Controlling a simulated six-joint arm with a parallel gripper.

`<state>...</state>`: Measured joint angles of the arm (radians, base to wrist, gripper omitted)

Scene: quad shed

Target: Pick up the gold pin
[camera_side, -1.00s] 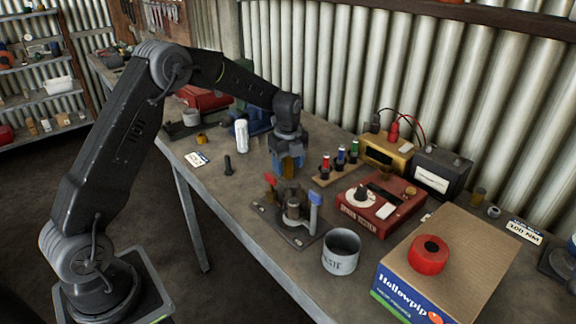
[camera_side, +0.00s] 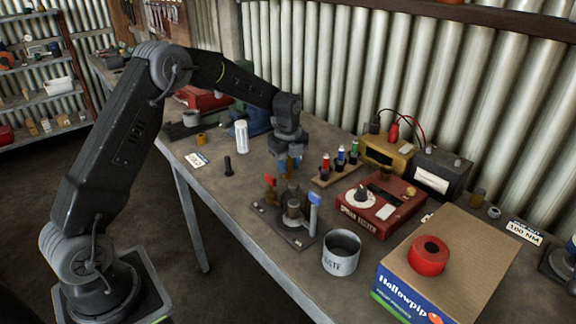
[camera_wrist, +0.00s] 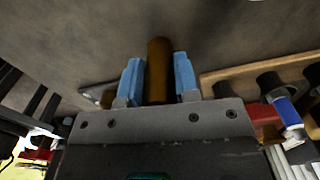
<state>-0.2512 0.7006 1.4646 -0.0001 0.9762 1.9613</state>
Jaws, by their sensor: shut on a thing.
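The gold pin (camera_wrist: 158,70) shows in the wrist view as a brown-gold upright cylinder between the two blue fingers of my gripper (camera_wrist: 158,78). The fingers are shut on it, and its far end sticks out past the fingertips. In the side view my gripper (camera_side: 289,163) is above the bench, just behind a dark fixture plate (camera_side: 300,241) with a metal post in its middle. The pin is mostly hidden by the fingers there, with only a small brownish part showing.
The fixture carries a red-topped post (camera_side: 270,181) and a blue-topped post (camera_side: 314,200). A wooden strip (camera_side: 327,180) with coloured plugs and a red tester (camera_side: 380,208) stand to the right. A grey tin (camera_side: 341,262) and cardboard box (camera_side: 400,295) are nearer.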

